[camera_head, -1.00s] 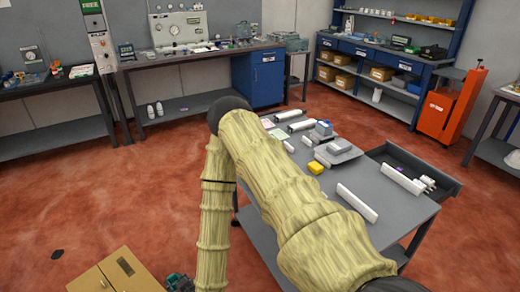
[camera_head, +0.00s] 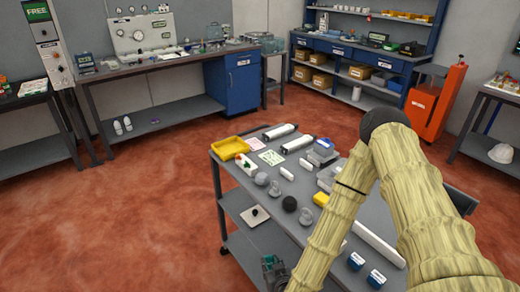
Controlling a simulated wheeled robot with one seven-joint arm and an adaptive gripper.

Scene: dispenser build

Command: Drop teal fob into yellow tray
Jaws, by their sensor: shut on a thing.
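The yellow tray (camera_head: 231,149) sits at the far left corner of the grey cart top. My gripper (camera_head: 274,272) is at the bottom edge of the picture, in front of the cart's near side and well short of the tray. A small teal piece shows at the gripper, which I take to be the teal fob (camera_head: 268,261); the jaws are shut on it. The fingertips are small and partly cut off by the picture's edge.
A plate with a black knob (camera_head: 254,213) lies lower, on the cart's shelf. Red floor left of the cart is clear.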

